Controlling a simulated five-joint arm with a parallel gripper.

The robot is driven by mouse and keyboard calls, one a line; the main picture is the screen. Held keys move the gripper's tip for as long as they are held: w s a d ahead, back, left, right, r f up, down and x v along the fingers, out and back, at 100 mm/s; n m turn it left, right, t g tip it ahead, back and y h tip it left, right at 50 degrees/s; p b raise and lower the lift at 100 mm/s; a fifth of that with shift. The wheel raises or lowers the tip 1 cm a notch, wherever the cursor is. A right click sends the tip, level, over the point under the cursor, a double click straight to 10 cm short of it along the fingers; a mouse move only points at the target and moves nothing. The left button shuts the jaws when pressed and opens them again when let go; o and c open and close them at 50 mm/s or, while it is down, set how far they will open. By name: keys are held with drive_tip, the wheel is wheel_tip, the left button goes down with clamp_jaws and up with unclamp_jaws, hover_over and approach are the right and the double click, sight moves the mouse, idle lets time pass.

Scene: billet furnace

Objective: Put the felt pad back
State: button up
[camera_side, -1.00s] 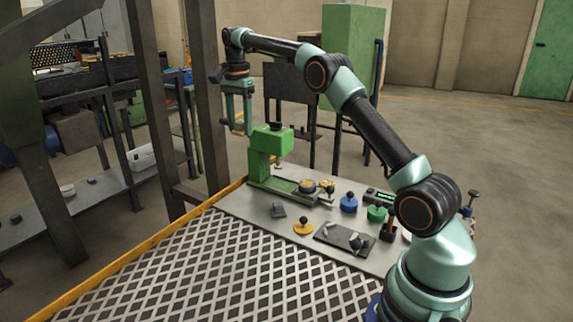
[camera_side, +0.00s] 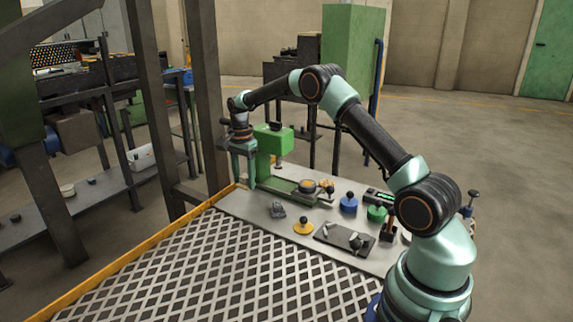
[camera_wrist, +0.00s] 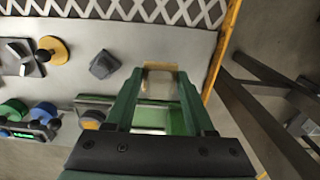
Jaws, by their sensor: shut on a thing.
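My gripper (camera_side: 242,180) is low at the far left corner of the bench, beside the green press-like stand (camera_side: 273,140). In the wrist view its two green fingers (camera_wrist: 160,76) are closed on a tan, flat-edged piece (camera_wrist: 160,67), which looks like the felt pad. Its tan edge shows between the fingertips; most of the rest is hidden by the gripper. In the side view I cannot make the pad out clearly, nor tell whether it touches the bench.
A dark grey block (camera_side: 277,209), a yellow knobbed disc (camera_side: 303,227), a blue knobbed piece (camera_side: 348,203) and a dark plate (camera_side: 344,238) with parts lie on the bench. A yellow rail (camera_side: 140,252) edges the left side. A dark upright post (camera_side: 208,100) stands close by the gripper.

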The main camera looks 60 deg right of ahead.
sight(246, 207)
drive_tip(key=shift+f, duration=3.4)
drive_tip(key=shift+f, duration=0.15)
drive_tip(key=o, duration=1.2)
